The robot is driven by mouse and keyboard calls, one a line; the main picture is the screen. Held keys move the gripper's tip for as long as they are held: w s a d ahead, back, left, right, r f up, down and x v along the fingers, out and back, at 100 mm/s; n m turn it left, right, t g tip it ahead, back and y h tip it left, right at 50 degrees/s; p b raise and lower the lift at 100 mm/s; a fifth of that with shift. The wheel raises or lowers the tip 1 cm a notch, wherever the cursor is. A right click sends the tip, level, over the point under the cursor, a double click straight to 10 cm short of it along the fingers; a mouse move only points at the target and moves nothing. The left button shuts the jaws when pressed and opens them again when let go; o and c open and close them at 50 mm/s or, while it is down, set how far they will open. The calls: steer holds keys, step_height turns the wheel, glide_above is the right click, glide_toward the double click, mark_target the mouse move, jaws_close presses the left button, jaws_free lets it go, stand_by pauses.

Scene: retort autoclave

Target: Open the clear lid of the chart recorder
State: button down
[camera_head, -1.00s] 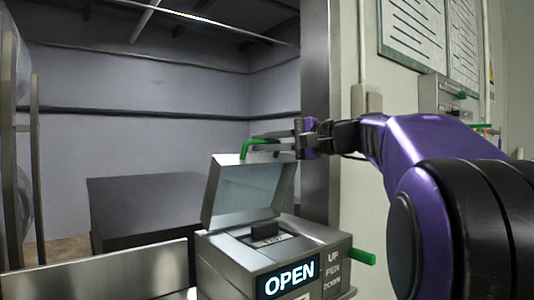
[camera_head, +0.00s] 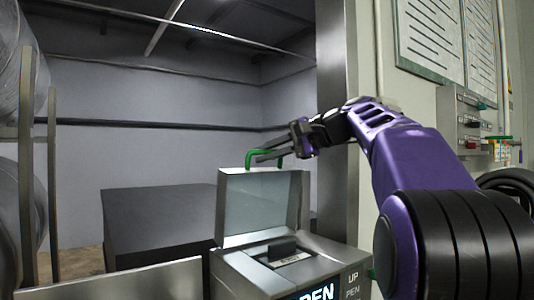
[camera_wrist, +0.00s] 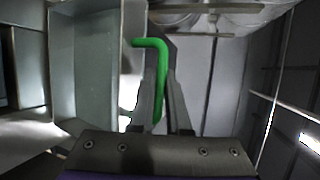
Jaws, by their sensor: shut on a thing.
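The chart recorder (camera_head: 236,272) is a metal box at the lower middle of the head view. Its clear lid (camera_head: 262,205), a framed pane, stands raised and roughly upright at the box's back, with the opening below it exposed. A green bar handle (camera_head: 249,157) sits on the lid's top edge. My gripper (camera_head: 264,156) reaches in from the right and is shut on the handle. In the wrist view the green handle (camera_wrist: 162,70) lies between my fingers, with the lid (camera_wrist: 85,68) to the left. The fingers hide part of the handle.
A steel post (camera_head: 338,110) stands just behind my forearm. A dark block (camera_head: 160,220) lies behind the recorder, left of the lid. A rack post (camera_head: 27,160) is at the far left. Wall panels (camera_head: 430,40) and a control box (camera_head: 462,120) are at the right.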

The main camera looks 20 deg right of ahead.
steer(key=shift+f, duration=0.1)
steer(key=c, duration=1.2)
jaws_free()
steer(key=shift+o, duration=0.2)
steer(key=shift+d, duration=0.1)
steer(key=v, duration=1.7)
steer(key=shift+r, duration=0.25)
steer(key=shift+s, duration=0.25)
